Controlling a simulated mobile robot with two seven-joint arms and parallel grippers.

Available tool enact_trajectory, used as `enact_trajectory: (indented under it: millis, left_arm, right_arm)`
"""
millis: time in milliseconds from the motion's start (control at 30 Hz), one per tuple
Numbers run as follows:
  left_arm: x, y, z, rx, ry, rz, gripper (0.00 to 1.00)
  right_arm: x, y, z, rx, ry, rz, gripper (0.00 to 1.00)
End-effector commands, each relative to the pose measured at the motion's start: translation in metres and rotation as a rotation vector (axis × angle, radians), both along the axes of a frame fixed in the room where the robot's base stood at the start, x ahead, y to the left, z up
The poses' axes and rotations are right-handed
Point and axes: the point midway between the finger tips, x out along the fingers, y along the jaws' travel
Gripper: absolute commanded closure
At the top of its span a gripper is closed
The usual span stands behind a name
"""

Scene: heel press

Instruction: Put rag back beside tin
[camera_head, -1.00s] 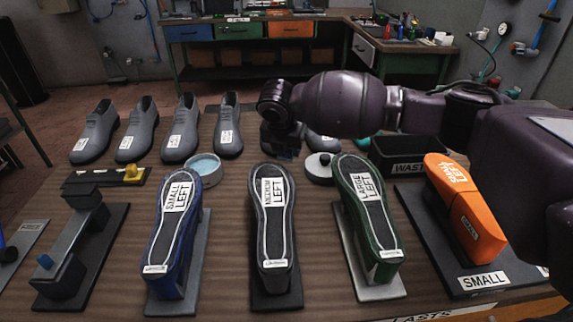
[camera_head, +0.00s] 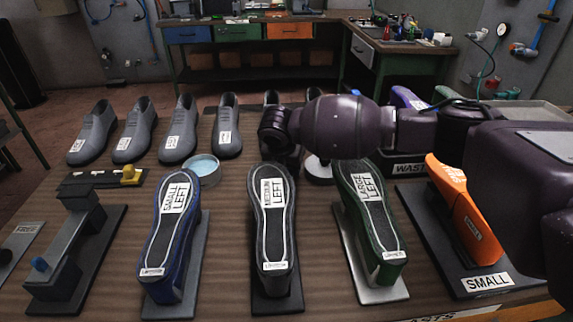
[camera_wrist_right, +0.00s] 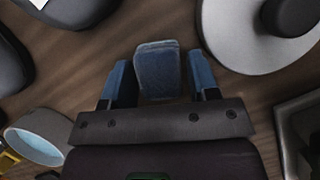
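The blue-grey rag (camera_wrist_right: 160,70) shows in the right wrist view between the two blue fingers of my right gripper (camera_wrist_right: 161,82). Whether the rag touches the table is unclear. The round tin (camera_head: 203,180) with pale blue contents stands on the bench, left of my right wrist. It also shows at lower left in the wrist view (camera_wrist_right: 35,150). My left gripper is not in view.
Upturned blue (camera_head: 173,240), black (camera_head: 272,235) and green (camera_head: 372,230) shoes stand in front. Grey shoes (camera_head: 180,130) line the back. A white disc with a dark knob (camera_wrist_right: 250,45) lies close to my right gripper.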

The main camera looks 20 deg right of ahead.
Motion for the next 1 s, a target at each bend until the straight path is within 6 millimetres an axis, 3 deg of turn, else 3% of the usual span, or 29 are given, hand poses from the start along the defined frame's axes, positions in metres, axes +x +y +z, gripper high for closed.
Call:
enact_trajectory:
  millis: [233,367,800,1000]
  left_arm:
    - [0.000,0.000,0.000,0.000,0.000,0.000,0.42]
    - [0.001,0.000,0.004,0.000,-0.005,0.000,0.42]
    - [-0.001,0.002,0.013,0.001,-0.005,0.005,0.42]
    - [-0.004,0.003,0.015,0.001,-0.006,0.007,0.42]
  right_arm:
    - [0.000,0.000,0.002,-0.001,-0.001,0.000,0.45]
    - [-0.003,0.002,0.014,0.000,-0.003,0.001,0.45]
    - [-0.026,0.022,0.089,0.002,-0.004,0.002,0.45]
    - [-0.033,0.027,0.109,-0.001,-0.002,0.000,0.45]
